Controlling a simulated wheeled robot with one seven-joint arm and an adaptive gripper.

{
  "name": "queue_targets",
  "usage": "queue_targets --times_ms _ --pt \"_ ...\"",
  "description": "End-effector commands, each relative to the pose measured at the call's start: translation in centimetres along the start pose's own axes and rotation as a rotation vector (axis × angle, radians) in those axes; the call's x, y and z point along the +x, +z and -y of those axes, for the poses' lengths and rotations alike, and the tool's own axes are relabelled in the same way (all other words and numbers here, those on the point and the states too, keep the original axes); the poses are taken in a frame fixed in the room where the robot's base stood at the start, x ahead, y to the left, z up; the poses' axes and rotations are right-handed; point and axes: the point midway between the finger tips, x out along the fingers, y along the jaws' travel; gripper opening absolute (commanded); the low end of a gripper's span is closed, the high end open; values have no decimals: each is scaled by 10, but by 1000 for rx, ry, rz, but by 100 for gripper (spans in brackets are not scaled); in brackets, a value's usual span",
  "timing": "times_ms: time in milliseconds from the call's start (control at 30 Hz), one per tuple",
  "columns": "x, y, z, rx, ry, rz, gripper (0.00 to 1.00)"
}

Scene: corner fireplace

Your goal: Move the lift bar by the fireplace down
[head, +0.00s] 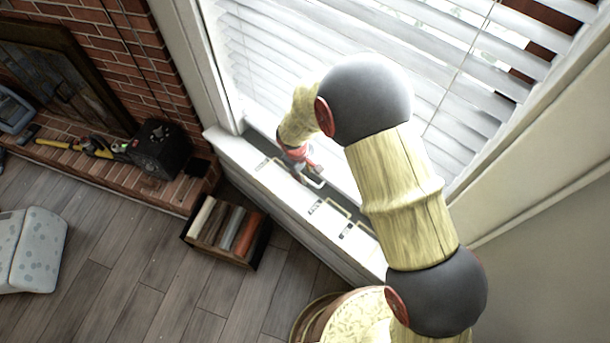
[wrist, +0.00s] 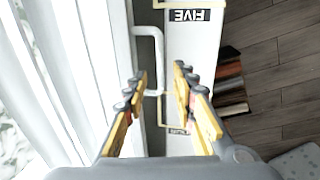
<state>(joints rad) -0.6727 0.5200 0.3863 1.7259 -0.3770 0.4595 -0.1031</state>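A thin white bent bar (head: 316,184) stands out along the window side of the white sill, close to my gripper (head: 298,158). In the wrist view the white bar (wrist: 147,31) runs in from the window side, bends, and reaches down between the fingers. My gripper (wrist: 160,76) is open, with one yellow and dark finger on each side of the bar's lower part. I cannot tell whether either finger touches it. In the head view the forearm partly hides the bar's surroundings. The brick fireplace (head: 130,65) is at the left.
The sill (head: 285,205) carries outlined markings, one reading FIVE (wrist: 190,15). White blinds (head: 275,60) rise behind it. A crate (head: 226,232) of books stands on the floor below. A black box (head: 157,148) and tools sit on the hearth. Open floor lies at lower left.

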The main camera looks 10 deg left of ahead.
Motion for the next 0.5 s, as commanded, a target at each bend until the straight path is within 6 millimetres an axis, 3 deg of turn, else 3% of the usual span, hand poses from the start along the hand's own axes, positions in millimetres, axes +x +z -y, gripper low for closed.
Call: queue_targets --times_ms 200,500 --pt "25 0 0 2 0 0 27" --pt "29 0 0 1 0 0 27"
